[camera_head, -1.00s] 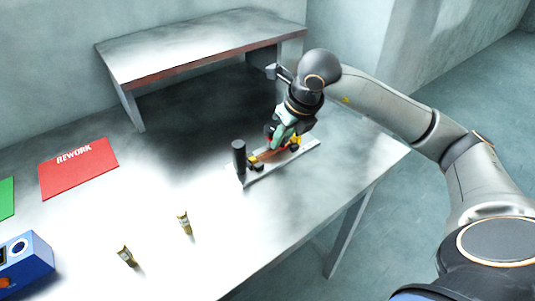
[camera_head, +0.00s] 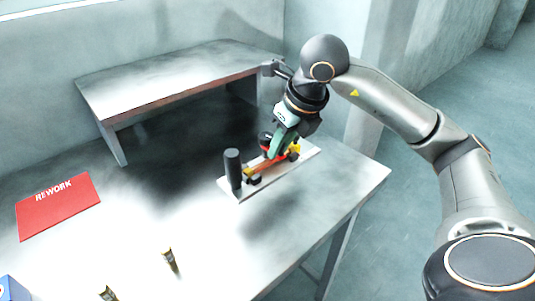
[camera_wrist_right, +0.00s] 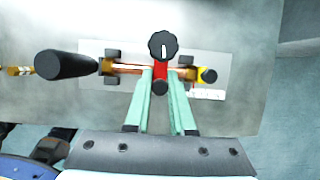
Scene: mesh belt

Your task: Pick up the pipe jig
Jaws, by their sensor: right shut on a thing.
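The pipe jig is a pale flat plate (camera_head: 238,191) with a black upright post (camera_head: 233,168), a copper pipe, and small black and yellow holders. My right gripper (camera_head: 280,150) is shut on the jig's red middle part, and the jig hangs level a little above the table, with a shadow below it. In the right wrist view the green fingers (camera_wrist_right: 161,85) stand either side of the red part (camera_wrist_right: 160,72), under a black knob (camera_wrist_right: 162,45). The plate (camera_wrist_right: 225,60) shows behind. The exact contact is partly hidden by the fingers. My left gripper is not in view.
A raised metal shelf (camera_head: 170,75) stands at the back of the table (camera_head: 120,235). A red REWORK mat (camera_head: 58,207) lies at the left. Two small brass fittings stand near the front, one of them here (camera_head: 170,260). A blue box (camera_head: 12,290) is at the lower left corner.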

